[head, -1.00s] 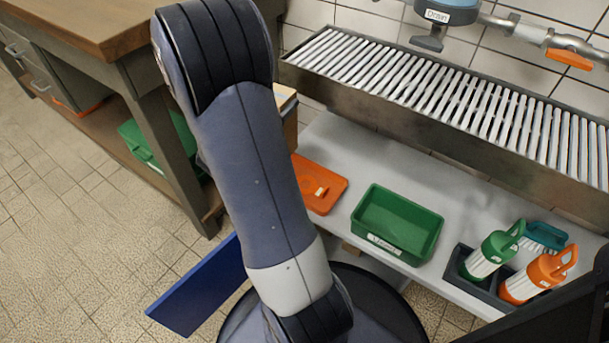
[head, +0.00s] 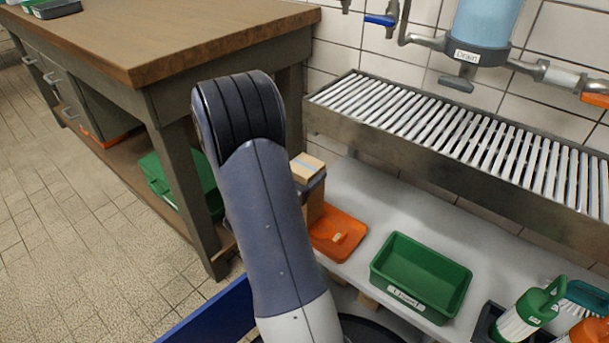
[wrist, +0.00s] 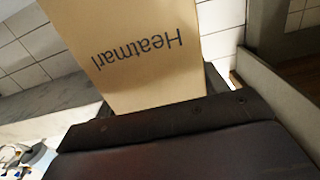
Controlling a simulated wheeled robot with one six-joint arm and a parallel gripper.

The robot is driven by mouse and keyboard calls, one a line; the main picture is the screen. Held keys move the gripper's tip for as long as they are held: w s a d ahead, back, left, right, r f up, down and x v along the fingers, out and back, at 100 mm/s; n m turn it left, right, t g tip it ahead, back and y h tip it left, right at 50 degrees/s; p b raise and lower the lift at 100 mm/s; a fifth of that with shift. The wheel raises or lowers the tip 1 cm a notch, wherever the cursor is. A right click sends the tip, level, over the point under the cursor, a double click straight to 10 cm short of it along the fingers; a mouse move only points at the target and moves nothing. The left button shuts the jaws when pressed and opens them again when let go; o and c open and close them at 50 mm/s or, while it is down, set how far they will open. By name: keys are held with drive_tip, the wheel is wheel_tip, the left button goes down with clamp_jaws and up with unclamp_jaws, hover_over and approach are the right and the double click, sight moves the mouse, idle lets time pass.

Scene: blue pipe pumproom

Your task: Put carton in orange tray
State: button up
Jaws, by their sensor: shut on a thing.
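A tan carton (wrist: 135,45) with "Heatmarl" printed on it fills the upper middle of the wrist view. My gripper (wrist: 160,97) is shut on the carton, with a dark finger at each side of it. In the head view the carton (head: 306,167) shows partly behind my arm, and its lower part is mostly hidden. The orange tray (head: 352,227) lies on the white shelf just right of and below the carton in the picture. A small pale patch shows inside the tray. I cannot tell the gap between carton and tray.
A green tray (head: 436,264) stands right of the orange tray on the shelf (head: 385,205). Bottles in a dark holder (head: 484,325) are further right. A slatted metal rack (head: 430,170) runs above the shelf. A wooden workbench (head: 160,45) stands left. A blue panel (head: 215,315) is at the lower left.

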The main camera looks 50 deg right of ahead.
drive_tip(key=shift+f+b, duration=0.3)
drive_tip(key=shift+f, duration=0.05)
drive_tip(key=o, duration=1.4)
drive_tip(key=shift+r, duration=0.1)
drive_tip(key=shift+a+r+p, duration=0.1)
drive_tip(key=shift+r+p, duration=0.35)
drive_tip(key=s+a+p, duration=0.1)
drive_tip(key=a+p, duration=0.1)
drive_tip(key=a, duration=0.9)
drive_tip(key=shift+a+f+p, duration=0.15)
drive_tip(key=shift+a+p, duration=0.15)
drive_tip(key=shift+a, duration=0.1)
